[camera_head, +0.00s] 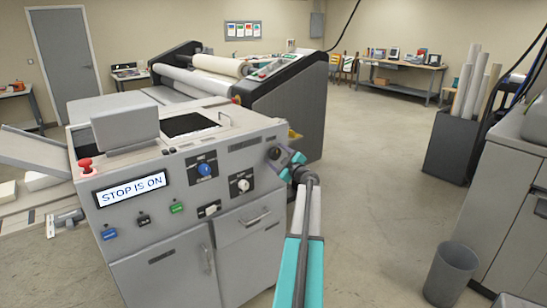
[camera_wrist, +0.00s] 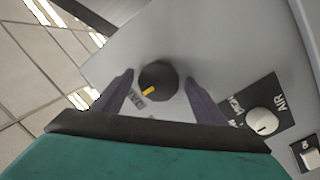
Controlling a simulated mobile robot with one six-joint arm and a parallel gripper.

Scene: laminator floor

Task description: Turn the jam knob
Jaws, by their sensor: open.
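A black round knob (camera_wrist: 158,77) with a yellow pointer mark sits on the grey panel in the wrist view, pointing to the lower left. Its label beside it is partly hidden and I cannot read it. My gripper (camera_wrist: 160,84) is open, with one finger on each side of the knob and a gap showing on both sides. In the head view my gripper (camera_head: 287,160) is at the right end of the machine's front panel, and the dark knob (camera_head: 274,153) shows at its tip.
A white knob (camera_wrist: 262,121) labelled AIR is to the right. The grey machine (camera_head: 170,235) also has a blue knob (camera_head: 205,169), a red stop button (camera_head: 85,165) and a display (camera_head: 132,188) reading STOP IS ON. A grey bin (camera_head: 451,275) stands on open floor at right.

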